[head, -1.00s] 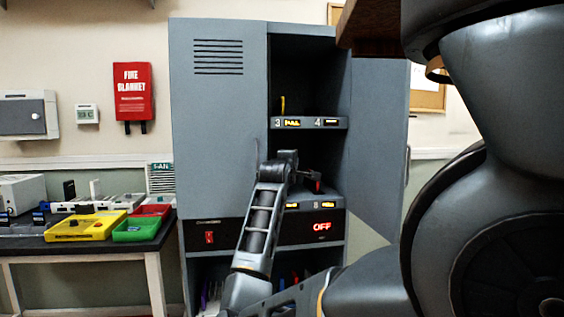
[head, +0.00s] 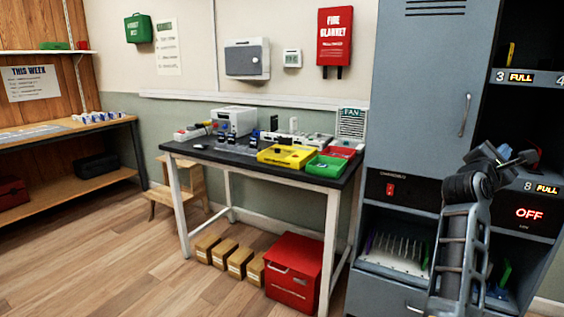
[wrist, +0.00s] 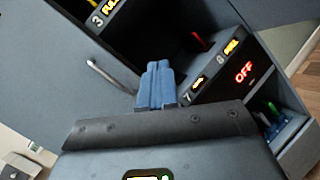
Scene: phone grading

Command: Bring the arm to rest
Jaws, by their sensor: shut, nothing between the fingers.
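My gripper (wrist: 158,82) shows in the wrist view with its blue fingers closed together and nothing between them. It is in front of the grey locker cabinet (head: 425,90), near the shelf labels 7 and 8. In the head view my arm rises at the lower right in front of the cabinet, bent at the top with its end toward the shelf. The gripper's fingertips are too small to judge in the head view. The cabinet also shows in the wrist view (wrist: 60,60), with its handle left of my gripper and a red OFF display (wrist: 244,72) at right.
A black-topped workbench (head: 225,153) left of the cabinet holds a yellow tray (head: 287,156), a green tray (head: 325,168) and a red tray. Wooden floor at lower left is clear.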

